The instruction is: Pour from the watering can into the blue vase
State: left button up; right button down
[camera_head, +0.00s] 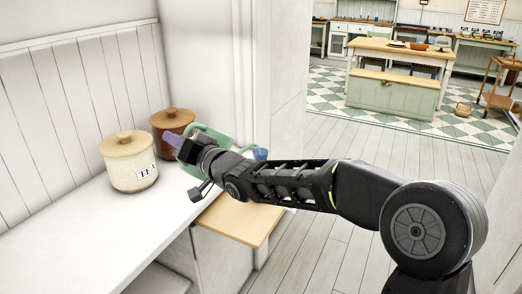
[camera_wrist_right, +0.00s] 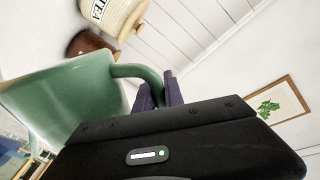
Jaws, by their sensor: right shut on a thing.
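The green watering can (camera_head: 216,137) is mostly hidden behind my right gripper in the head view. In the right wrist view the can (camera_wrist_right: 75,100) fills the left side, with its curved handle (camera_wrist_right: 140,72) running to the fingers. My right gripper (camera_head: 174,141) is shut on that handle; its purple fingers show in the wrist view (camera_wrist_right: 160,95). The blue vase (camera_head: 260,154) stands just right of the can in the head view, partly hidden by my right arm. I cannot tell how far the can is tilted. My left gripper is not in view.
A cream TEA jar (camera_head: 130,165) and a brown lidded jar (camera_head: 172,122) stand on the white shelf (camera_head: 75,235), close left of and behind the gripper. A wooden board (camera_head: 240,222) lies below my arm. A wall edge rises behind the vase.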

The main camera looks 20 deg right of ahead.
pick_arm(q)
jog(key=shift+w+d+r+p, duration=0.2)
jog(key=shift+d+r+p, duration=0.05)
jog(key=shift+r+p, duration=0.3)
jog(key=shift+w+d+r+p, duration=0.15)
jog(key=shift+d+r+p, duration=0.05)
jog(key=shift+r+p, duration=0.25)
pick_arm(e)
jog(key=shift+w+d+r+m, duration=0.15)
jog(key=shift+d+r, duration=0.1)
jog(key=shift+r, duration=0.25)
jog(key=shift+w+d+r+m, duration=0.1)
jog(key=shift+d+r+m, duration=0.1)
jog(key=shift+r, duration=0.25)
